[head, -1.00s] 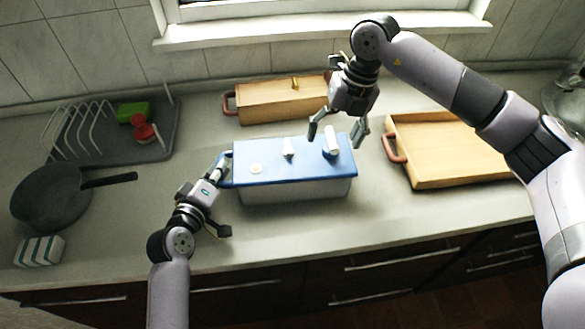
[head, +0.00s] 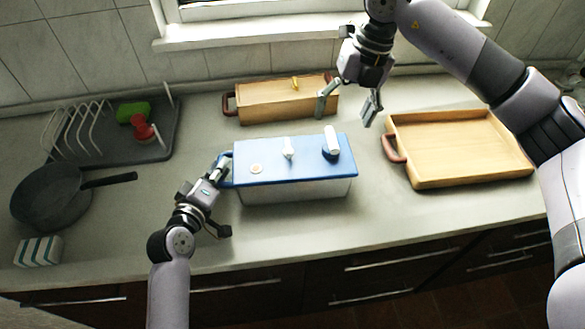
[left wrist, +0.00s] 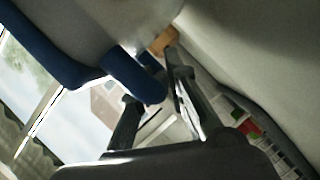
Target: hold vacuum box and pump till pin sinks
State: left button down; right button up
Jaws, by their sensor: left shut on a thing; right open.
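The vacuum box (head: 296,190) stands on the worktop with its blue lid (head: 265,156) on. On the lid are a round pale disc (head: 256,169) at the left, a small white upright part (head: 288,148) in the middle and a white pump handle (head: 331,139) on a dark blue base at the right. Which part is the pin I cannot tell. My left gripper (head: 219,173) is shut on the blue handle at the box's left end; the blue handle (left wrist: 133,76) also shows in the left wrist view. My right gripper (head: 347,108) is open and empty, behind and above the pump handle, apart from it.
A wooden box (head: 270,103) with a yellow knob stands behind the vacuum box. A wooden tray (head: 455,180) is at the right.

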jog(key=shift+r, duration=0.3)
notch_tip(320, 180, up, 12)
jog(key=d, duration=0.2)
jog(key=shift+d, duration=0.2)
jog(key=shift+f, duration=0.15)
dwell(0.4)
pick_arm(q)
jog(key=c, duration=1.5)
grip_release()
pick_arm(e)
jog(key=shift+w, duration=0.1)
